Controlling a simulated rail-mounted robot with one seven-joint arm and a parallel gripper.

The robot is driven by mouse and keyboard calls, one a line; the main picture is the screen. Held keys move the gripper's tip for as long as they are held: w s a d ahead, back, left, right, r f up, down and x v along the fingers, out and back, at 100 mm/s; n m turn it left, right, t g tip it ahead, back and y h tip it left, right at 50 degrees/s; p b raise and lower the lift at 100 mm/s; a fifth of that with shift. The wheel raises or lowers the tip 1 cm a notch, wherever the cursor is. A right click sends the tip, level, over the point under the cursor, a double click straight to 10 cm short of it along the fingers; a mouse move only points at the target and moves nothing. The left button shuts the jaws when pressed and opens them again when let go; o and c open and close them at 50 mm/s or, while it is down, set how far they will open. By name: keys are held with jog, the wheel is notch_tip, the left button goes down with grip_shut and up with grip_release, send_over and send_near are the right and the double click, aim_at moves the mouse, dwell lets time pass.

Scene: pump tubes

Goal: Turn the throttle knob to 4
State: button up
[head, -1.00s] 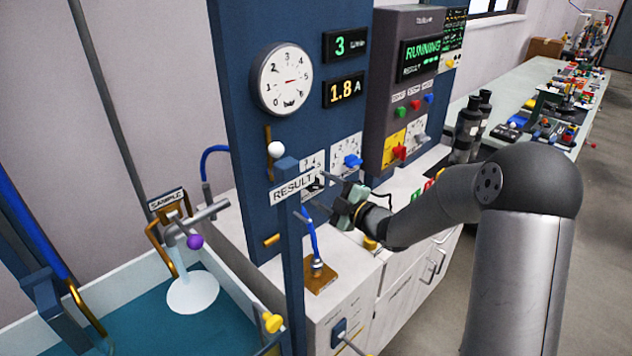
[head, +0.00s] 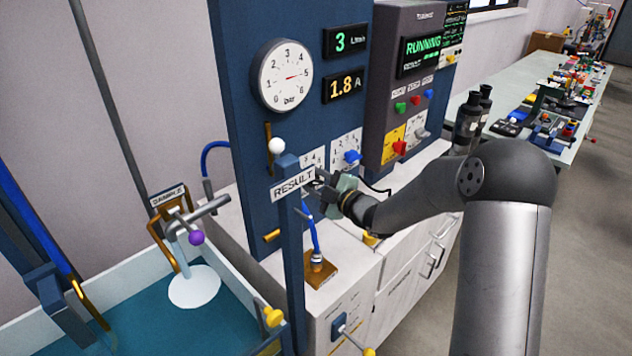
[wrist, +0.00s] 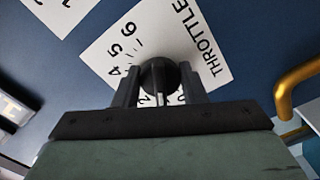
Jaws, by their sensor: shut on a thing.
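The throttle knob (wrist: 159,76) is round and black. In the wrist view it sits on a white plate (wrist: 197,36) marked THROTTLE, with 4, 5 and 6 readable at its upper left. My gripper (wrist: 160,90) is shut on the knob, one finger on each side. The lower numbers are mostly hidden by the fingers, and I cannot tell which number the knob points to. In the head view my gripper (head: 318,181) is at the blue panel, just right of the RESULT post, and the knob is hidden there.
The RESULT post (head: 291,240) stands close in front of the panel, left of my gripper. A blue knob (head: 352,157) is on the plate to the right. The gauge (head: 285,75) needle points near 5; the displays read 3 and 1.8 A. A brass handle (wrist: 300,84) is near the gripper.

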jog(key=shift+f, duration=0.1)
jog(key=m+b, duration=0.1)
jog(key=m, duration=0.2)
jog(key=shift+b, duration=0.4)
jog(key=m, duration=0.5)
jog(key=shift+m, duration=0.3)
jog(key=m+p, duration=0.1)
jog(key=m, duration=0.4)
jog(key=shift+m+p, duration=0.9)
jog(key=shift+m, duration=1.1)
jog(key=o, duration=1)
